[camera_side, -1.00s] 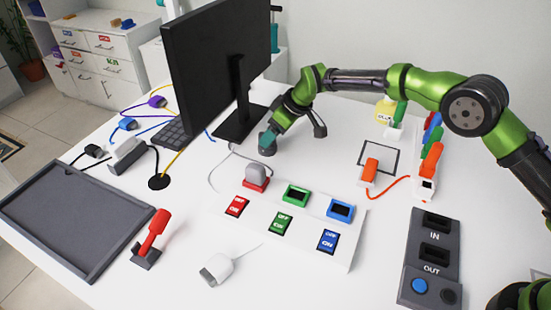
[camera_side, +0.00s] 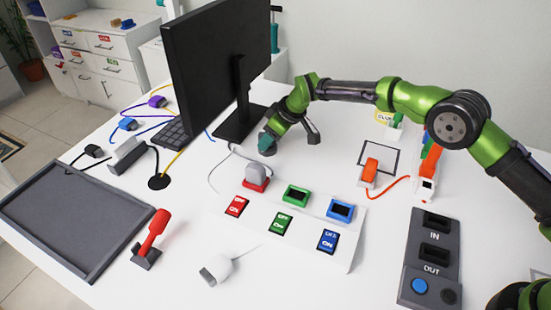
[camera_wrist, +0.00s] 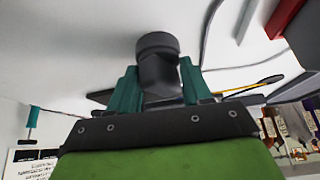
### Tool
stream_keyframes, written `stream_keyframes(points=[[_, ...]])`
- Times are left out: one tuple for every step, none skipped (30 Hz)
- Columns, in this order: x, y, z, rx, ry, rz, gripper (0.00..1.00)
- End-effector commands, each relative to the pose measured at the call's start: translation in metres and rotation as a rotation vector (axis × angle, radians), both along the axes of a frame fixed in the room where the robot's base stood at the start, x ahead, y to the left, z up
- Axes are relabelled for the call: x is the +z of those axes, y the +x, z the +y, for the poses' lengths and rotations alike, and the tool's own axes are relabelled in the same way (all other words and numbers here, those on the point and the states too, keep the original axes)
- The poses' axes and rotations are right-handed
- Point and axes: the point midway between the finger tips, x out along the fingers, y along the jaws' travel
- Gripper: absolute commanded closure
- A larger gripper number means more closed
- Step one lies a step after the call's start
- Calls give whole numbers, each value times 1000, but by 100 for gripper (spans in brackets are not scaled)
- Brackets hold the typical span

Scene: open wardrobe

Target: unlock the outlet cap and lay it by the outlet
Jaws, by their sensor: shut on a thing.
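My gripper (camera_side: 267,143) hangs low over the white table, behind the outlet board (camera_side: 345,255) and near the monitor's foot. In the wrist view, the teal fingers of my gripper (camera_wrist: 160,82) are shut on a dark grey piece with a round end (camera_wrist: 157,48). I cannot tell for certain whether this piece is the outlet cap. The board has a red outlet (camera_side: 255,186) with a grey plug (camera_side: 256,171) in it, and empty-looking green (camera_side: 297,194) and blue (camera_side: 340,210) outlets. Red, green and blue switches stand in front of them.
The monitor (camera_side: 215,60) stands left of my gripper. A loose white plug (camera_side: 215,270) lies before the board. A red lever (camera_side: 153,232) and a grey tray (camera_side: 75,215) are at left. A grey panel (camera_side: 432,258) and an orange plug (camera_side: 370,170) are at right.

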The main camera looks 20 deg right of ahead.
Motion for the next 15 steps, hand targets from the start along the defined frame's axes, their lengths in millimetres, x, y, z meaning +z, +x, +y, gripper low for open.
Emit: stream_keyframes(points=[[0, 0, 0, 0, 0, 0, 83], [0, 0, 0, 4, 0, 0, 88], [0, 0, 0, 15, 1, 0, 88], [0, 1, -1, 30, 2, 0, 88], [0, 1, -1, 52, 2, 1, 88], [0, 1, -1, 92, 3, 0, 88], [0, 1, -1, 125, 3, 1, 88], [-1, 1, -1, 163, 5, 1, 88], [0, 1, -1, 210, 6, 1, 88], [-1, 1, 0, 245, 5, 3, 88], [-1, 1, 0, 278, 4, 1, 88], [-1, 0, 1, 317, 6, 3, 88], [-1, 0, 1, 340, 4, 2, 88], [-1, 0, 2, 358, 4, 3, 88], [-1, -1, 2, 377, 3, 3, 88]])
